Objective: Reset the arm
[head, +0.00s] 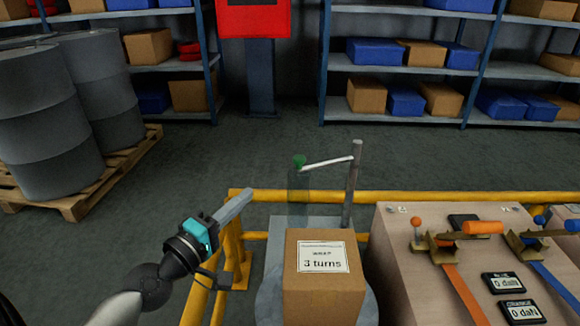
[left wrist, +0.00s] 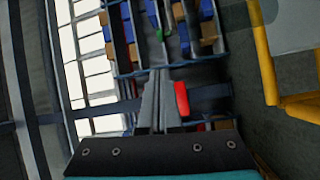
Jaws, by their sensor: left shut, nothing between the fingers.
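My left gripper (head: 249,192) reaches in from the left in the head view, above the yellow rail and left of the cardboard box. Its grey fingers are together with nothing between them, and they point up and right. In the left wrist view the shut fingers (left wrist: 157,74) stand in the middle, clear of any object. A metal post (head: 352,185) with a thin side arm (head: 327,164) and a green knob (head: 299,162) stands behind the box, apart from my gripper. My right gripper is not in view.
A cardboard box (head: 324,295) labelled "3 turns" stands at front centre. A bench (head: 400,250) with orange and blue levers and displays is at right. Yellow rails (head: 430,197) run behind. Drums (head: 38,130) on a pallet and shelves stand farther back, with open floor between.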

